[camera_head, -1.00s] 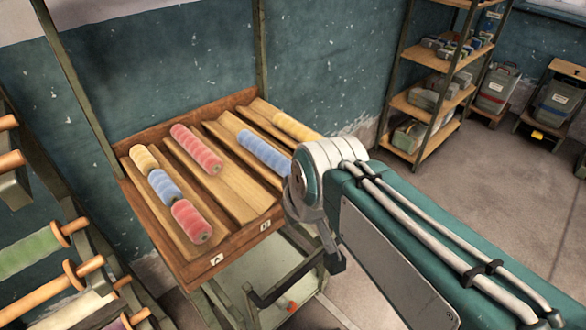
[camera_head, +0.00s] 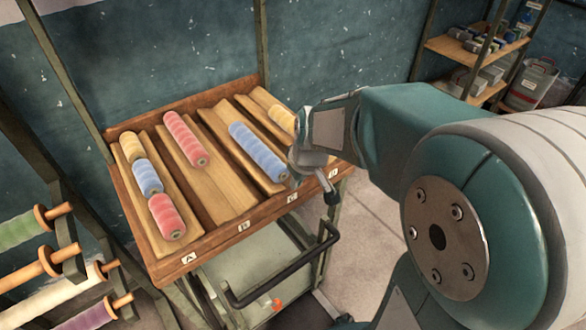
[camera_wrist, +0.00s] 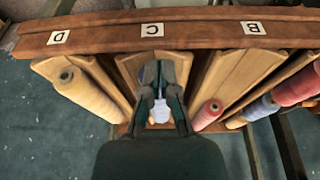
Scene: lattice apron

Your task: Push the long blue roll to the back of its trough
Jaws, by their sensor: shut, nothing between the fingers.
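The long blue roll (camera_head: 258,152) lies along trough C of the sloped wooden rack (camera_head: 210,235), with bare trough behind it. In the wrist view only pale blue bits of the roll (camera_wrist: 160,110) show between my fingers; the rest is hidden. My gripper (camera_head: 297,178) is shut and empty at the front end of the roll. In the wrist view my gripper (camera_wrist: 159,68) is over trough C, below the C label (camera_wrist: 152,30). I cannot tell whether the fingers touch the roll.
Trough B holds a long red roll (camera_head: 185,138) towards its back. Trough D holds a yellow roll (camera_head: 283,118). Trough A holds short yellow, blue (camera_head: 147,176) and red (camera_head: 166,216) rolls. Spools (camera_head: 45,262) stand at the left; a shelf unit (camera_head: 470,55) is at the back right.

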